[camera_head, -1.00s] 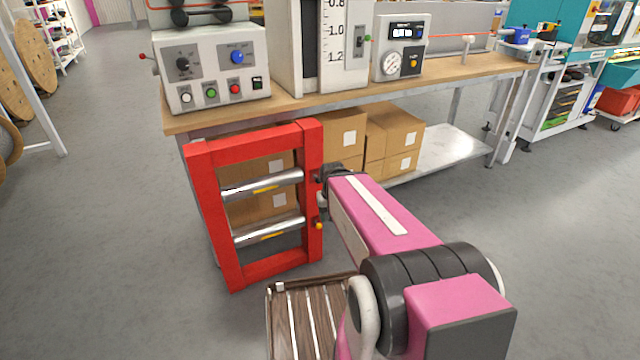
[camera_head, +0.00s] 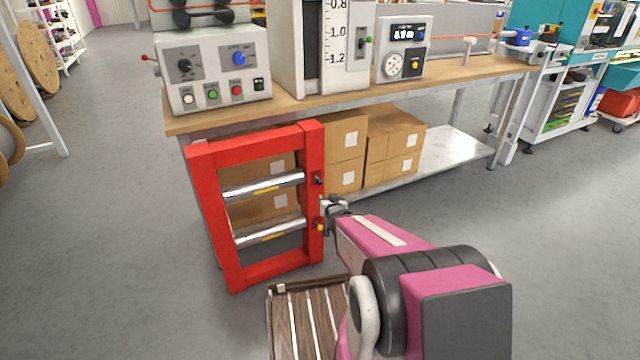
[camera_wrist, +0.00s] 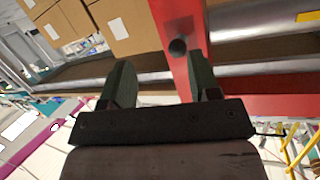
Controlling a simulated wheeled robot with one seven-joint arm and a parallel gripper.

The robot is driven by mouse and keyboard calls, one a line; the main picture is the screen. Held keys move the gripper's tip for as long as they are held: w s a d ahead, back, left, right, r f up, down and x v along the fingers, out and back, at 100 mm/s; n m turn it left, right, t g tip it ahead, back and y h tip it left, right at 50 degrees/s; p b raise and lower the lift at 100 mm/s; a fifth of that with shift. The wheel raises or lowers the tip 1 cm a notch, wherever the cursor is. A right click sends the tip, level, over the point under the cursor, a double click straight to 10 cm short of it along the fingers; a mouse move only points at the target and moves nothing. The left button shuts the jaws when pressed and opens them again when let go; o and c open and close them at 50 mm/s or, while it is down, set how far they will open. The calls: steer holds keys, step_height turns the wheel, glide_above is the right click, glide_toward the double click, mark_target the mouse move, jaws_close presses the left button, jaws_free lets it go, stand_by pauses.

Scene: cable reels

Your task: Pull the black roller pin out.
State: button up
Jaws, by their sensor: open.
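A red upright frame (camera_head: 212,222) carries two metal rollers, an upper one (camera_head: 285,181) and a lower one (camera_head: 285,229). The black roller pin (camera_head: 319,180) sticks out of the frame's right post at the upper roller's height. My gripper (camera_head: 325,206) is open beside the post, below the black pin and just above the yellow one. In the wrist view the gripper (camera_wrist: 160,60) shows two dark fingers apart with nothing held. The black pin (camera_wrist: 178,46) lies beyond the fingertips, nearer the right finger.
A workbench (camera_head: 300,103) with control boxes stands behind the frame. Cardboard boxes (camera_head: 392,143) sit on its lower shelf. A slatted wooden surface (camera_head: 305,318) lies in front of the frame. The floor to the right is clear.

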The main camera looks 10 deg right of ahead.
mark_target(321, 184)
steer(key=w+t, duration=0.1)
steer(key=w, duration=0.2)
steer(key=w+a+r+t+y, duration=0.1)
steer(key=w, duration=0.2)
steer(key=w+t, duration=0.1)
steer(key=w, duration=0.3)
steer(key=shift+a+r, duration=0.25)
steer(key=shift+a, duration=0.1)
steer(key=shift+s, duration=0.1)
